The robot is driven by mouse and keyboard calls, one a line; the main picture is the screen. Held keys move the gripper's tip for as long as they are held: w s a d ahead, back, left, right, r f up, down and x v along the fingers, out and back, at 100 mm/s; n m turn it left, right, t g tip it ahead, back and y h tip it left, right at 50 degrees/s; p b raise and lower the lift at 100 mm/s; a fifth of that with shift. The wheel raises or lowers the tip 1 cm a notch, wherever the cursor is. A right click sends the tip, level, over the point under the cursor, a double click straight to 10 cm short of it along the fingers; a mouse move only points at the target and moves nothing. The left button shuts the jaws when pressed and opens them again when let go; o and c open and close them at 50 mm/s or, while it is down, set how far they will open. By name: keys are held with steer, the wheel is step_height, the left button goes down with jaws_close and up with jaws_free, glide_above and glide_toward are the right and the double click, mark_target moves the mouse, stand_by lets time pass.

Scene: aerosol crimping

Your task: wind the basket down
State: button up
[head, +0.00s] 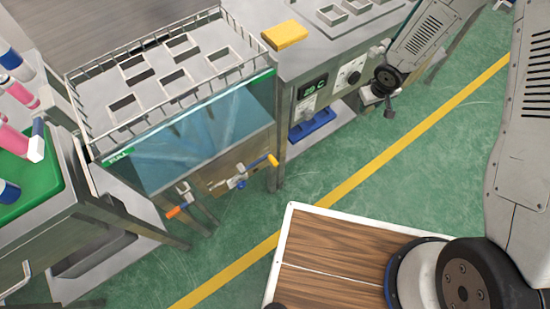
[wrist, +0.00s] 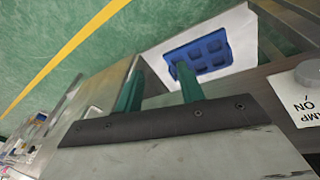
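The basket (head: 150,85), a grey plate with several square openings inside a wire rail, sits at the top of the tank (head: 200,130), above the blue water. A green FULL label is on the tank's front. Below are a metal fitting with a yellow-orange handle (head: 272,160) and one with an orange handle (head: 175,212); I cannot tell which works the basket. My gripper (head: 389,110) hangs in front of the control panel, right of the tank and apart from both handles. In the wrist view its two teal fingers (wrist: 159,68) are spread, with nothing between them.
The panel has a 29 C display (head: 311,88) and a knob (head: 353,74); a PUMP ON knob (wrist: 309,72) shows in the wrist view. A blue holed tray (wrist: 199,54) lies on a low shelf. A yellow block (head: 284,35) is on the bench. Green floor is open in front.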

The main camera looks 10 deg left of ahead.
steer(key=s+a+f+y, duration=0.2)
steer(key=a+f+y, duration=0.2)
steer(key=a+f, duration=0.5)
steer(key=g+y, duration=1)
glide_toward(273, 160)
steer(key=s+a+f, duration=0.1)
steer(key=s+a, duration=0.1)
steer(key=shift+t, duration=0.4)
steer(key=x, duration=0.7)
steer(key=shift+w+a+f, duration=0.15)
steer(key=shift+a, duration=0.05)
jaws_close()
